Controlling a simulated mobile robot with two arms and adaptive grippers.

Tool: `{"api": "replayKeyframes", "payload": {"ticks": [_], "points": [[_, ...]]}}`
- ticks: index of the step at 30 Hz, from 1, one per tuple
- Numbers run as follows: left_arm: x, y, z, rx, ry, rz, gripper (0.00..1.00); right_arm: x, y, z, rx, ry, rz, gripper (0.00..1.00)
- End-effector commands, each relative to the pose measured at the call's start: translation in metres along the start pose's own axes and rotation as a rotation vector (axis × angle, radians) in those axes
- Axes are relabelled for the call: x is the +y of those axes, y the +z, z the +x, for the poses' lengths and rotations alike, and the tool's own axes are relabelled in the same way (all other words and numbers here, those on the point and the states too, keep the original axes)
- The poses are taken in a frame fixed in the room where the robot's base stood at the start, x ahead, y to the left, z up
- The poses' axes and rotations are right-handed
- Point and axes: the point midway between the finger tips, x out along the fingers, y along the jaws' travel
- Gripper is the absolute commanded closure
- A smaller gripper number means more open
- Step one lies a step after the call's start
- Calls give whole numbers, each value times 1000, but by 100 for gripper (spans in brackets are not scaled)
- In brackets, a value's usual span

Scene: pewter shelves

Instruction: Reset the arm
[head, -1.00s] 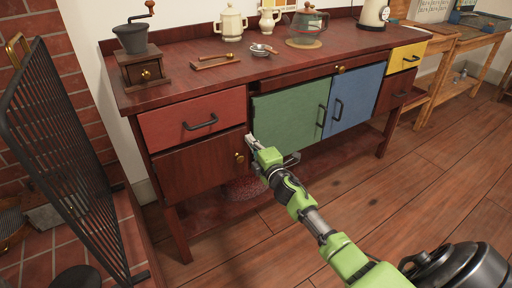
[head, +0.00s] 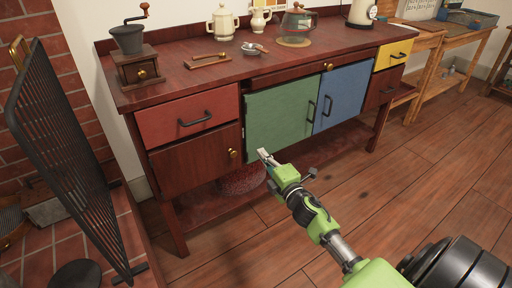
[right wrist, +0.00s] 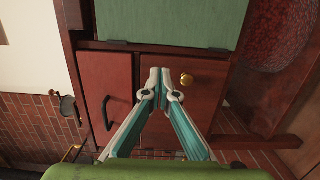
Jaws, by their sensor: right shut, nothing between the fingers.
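My right gripper (head: 265,155) is in front of the lower part of the dark red sideboard (head: 205,168), near the bottom left corner of its green door (head: 280,118). It is shut and empty. In the right wrist view its fingers (right wrist: 159,75) meet at the tips, with the brown cabinet door and its brass knob (right wrist: 186,79) behind them. That view looks turned on its side. The green door and the blue door (head: 342,96) look closed or nearly so. My left gripper is not in view.
A black fireplace screen (head: 65,150) stands at the left on brick. A coffee grinder (head: 137,68), a wooden tray (head: 207,61), a cream pot (head: 223,22) and a glass pot (head: 296,22) stand on the sideboard top. The wooden floor in front is clear.

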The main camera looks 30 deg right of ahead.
Motion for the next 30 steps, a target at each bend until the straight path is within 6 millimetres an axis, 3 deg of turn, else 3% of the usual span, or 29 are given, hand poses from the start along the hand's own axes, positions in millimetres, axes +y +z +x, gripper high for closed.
{"api": "replayKeyframes", "payload": {"ticks": [4, 12, 17, 23, 30], "points": [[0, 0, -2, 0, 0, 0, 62, 0, 1, -13, 0, 0, 1, 100], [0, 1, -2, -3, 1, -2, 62, 0, 2, -17, -3, -2, 6, 100], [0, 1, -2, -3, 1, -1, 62, -10, -1, -32, -69, -50, 123, 100], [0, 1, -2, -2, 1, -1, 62, -52, -18, -90, -269, -247, 474, 100], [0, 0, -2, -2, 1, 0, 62, -108, -71, -197, -506, -591, 862, 100]]}}
